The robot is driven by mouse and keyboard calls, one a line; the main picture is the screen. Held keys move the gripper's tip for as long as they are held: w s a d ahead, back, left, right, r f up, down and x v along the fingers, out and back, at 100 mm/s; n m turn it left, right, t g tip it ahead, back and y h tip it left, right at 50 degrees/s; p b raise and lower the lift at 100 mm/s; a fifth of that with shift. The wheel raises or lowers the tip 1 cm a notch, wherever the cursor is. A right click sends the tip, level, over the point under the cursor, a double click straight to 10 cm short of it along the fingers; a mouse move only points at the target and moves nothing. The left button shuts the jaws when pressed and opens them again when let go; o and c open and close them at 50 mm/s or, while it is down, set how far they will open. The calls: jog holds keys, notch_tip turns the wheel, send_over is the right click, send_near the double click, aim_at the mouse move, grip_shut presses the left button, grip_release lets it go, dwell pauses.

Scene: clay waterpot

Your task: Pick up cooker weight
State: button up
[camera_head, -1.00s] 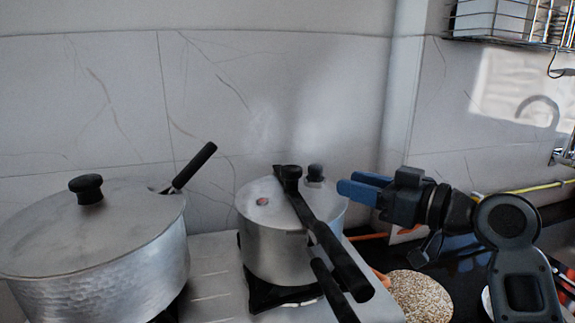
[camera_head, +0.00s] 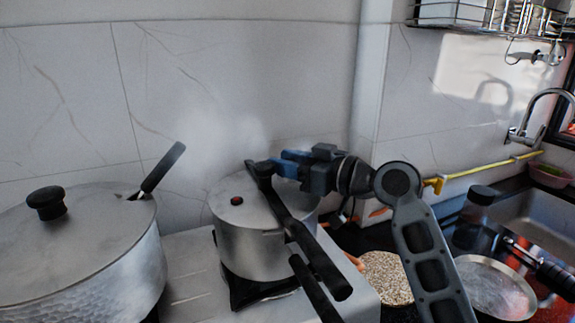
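The pressure cooker (camera_head: 250,245) is a silver pot with a flat lid, standing on the stove. A long black handle (camera_head: 283,210) crosses its lid, and a small red button (camera_head: 237,201) sits left of it. My gripper (camera_head: 281,163) has blue fingers and reaches in from the right, low over the back of the lid, beside the raised black end of the handle. The cooker weight, a small dark knob at the back of the lid, is hidden at or behind the fingers. I cannot tell whether the fingers are apart or closed on it.
A large hammered pot (camera_head: 85,275) with a lid stands at left, with a black-handled utensil (camera_head: 160,170) sticking out. A round speckled mat (camera_head: 387,278) and a pan (camera_head: 495,287) lie at right. The tiled wall (camera_head: 200,80) is close behind.

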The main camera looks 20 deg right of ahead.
jog(key=shift+c, duration=0.3)
jog(key=c, duration=0.7)
jog(key=shift+o, duration=0.2)
jog(key=shift+r, duration=0.1)
notch_tip(320, 180, up, 4)
jog(key=shift+f+b, duration=0.1)
jog(key=shift+b, duration=0.4)
jog(key=s+d+r+b, duration=0.2)
jog(key=s+d+r, duration=0.5)
jog(key=d, duration=0.2)
jog(key=shift+s, duration=0.2)
